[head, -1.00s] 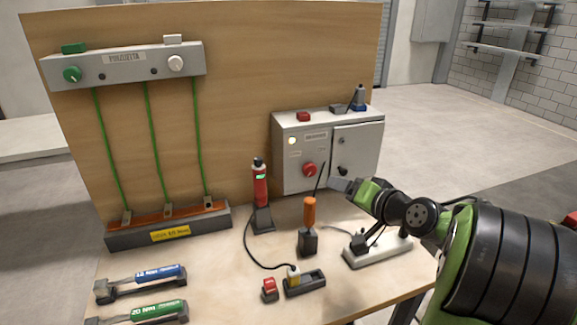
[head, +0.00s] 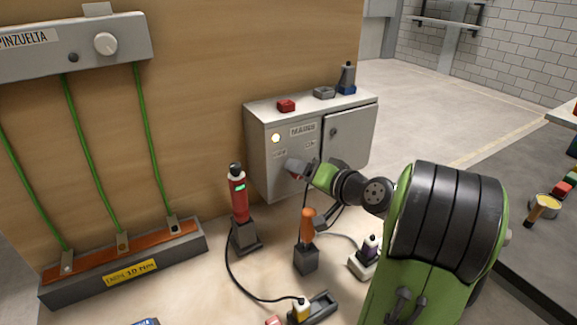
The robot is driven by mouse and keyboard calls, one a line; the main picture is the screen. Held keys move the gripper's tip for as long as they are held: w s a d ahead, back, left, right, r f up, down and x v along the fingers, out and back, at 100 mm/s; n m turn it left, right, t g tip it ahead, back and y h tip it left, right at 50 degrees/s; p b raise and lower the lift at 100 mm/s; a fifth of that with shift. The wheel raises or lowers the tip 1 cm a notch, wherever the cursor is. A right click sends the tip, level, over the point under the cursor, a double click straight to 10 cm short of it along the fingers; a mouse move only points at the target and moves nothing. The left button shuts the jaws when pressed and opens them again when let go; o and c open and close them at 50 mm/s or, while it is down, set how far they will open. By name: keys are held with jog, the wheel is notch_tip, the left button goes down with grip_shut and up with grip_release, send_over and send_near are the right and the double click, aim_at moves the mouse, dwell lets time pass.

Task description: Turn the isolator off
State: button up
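The isolator's grey box (head: 262,165), labelled MAINS, stands at the back of the bench against the wooden board. A pale lamp (head: 275,138) glows on its front, with small labels below it. My gripper (head: 297,168) is at the lower middle of this front, where the red rotary knob sits. The gripper covers nearly all of the knob, so its position is hidden. I cannot tell whether the fingers are closed on it.
A red tool (head: 238,196) and an orange-handled screwdriver (head: 308,222) stand in holders in front of the box, the screwdriver close under my arm. A red block (head: 286,105) and other small items lie on the box. A black cable crosses the bench.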

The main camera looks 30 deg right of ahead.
jog(key=shift+s, duration=0.1)
jog(key=shift+c, duration=0.5)
jog(key=c, duration=1)
jog(key=shift+o, duration=0.2)
